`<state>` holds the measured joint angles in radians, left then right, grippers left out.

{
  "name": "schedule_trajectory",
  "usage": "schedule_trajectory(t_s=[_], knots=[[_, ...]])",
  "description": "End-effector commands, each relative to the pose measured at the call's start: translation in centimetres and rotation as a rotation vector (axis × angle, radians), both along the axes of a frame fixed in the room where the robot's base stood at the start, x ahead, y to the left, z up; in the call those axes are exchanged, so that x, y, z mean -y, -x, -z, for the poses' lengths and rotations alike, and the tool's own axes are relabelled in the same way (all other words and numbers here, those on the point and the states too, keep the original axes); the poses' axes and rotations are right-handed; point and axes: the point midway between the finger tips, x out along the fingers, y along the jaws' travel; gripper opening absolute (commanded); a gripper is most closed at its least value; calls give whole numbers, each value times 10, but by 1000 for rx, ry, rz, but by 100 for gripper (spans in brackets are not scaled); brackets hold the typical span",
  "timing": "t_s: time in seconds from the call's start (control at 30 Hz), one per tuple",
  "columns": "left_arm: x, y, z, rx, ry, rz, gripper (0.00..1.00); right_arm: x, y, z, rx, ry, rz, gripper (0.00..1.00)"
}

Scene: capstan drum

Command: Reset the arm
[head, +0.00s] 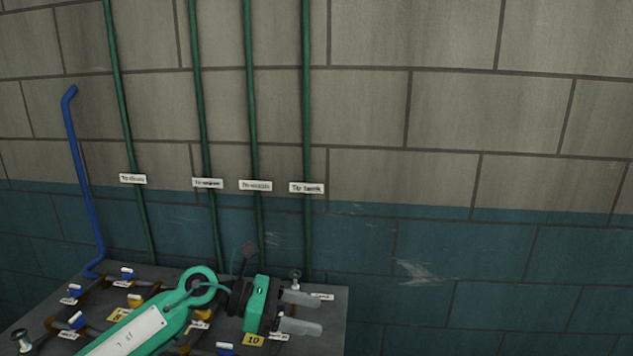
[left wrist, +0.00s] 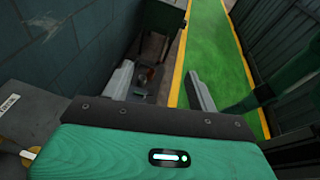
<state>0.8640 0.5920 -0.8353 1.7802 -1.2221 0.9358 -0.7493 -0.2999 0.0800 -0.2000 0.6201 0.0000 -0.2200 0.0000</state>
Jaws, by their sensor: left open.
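My left gripper (head: 300,312) is in the head view at the bottom centre, above the right part of a grey bench. Its green arm comes in from the lower left. Its two grey fingers are apart and point right, with nothing between them. In the left wrist view the two fingers (left wrist: 160,88) also stand apart and empty, with floor and a small dark object beyond them. My right gripper is not in view.
The grey bench (head: 335,300) carries several labelled valves, some with blue handles (head: 76,320). A blue pipe (head: 82,190) and labelled green pipes (head: 306,130) rise at the wall. The left wrist view shows a green walkway (left wrist: 215,50) with yellow edges and a dark green cabinet (left wrist: 163,25).

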Motion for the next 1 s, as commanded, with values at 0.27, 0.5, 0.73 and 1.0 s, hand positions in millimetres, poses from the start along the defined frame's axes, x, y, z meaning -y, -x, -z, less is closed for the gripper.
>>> schedule_trajectory(t_s=[0.27, 0.5, 0.73, 1.0], knots=[[17, 15, -42, -443, 627, -257, 59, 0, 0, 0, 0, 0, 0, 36], [-35, 1, -32, -909, 1095, -554, 59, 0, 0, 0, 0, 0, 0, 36], [-107, 4, 39, -1385, 1472, -907, 59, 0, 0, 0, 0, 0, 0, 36], [-176, 76, 166, -1914, 1811, -1430, 59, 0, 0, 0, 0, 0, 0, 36]])
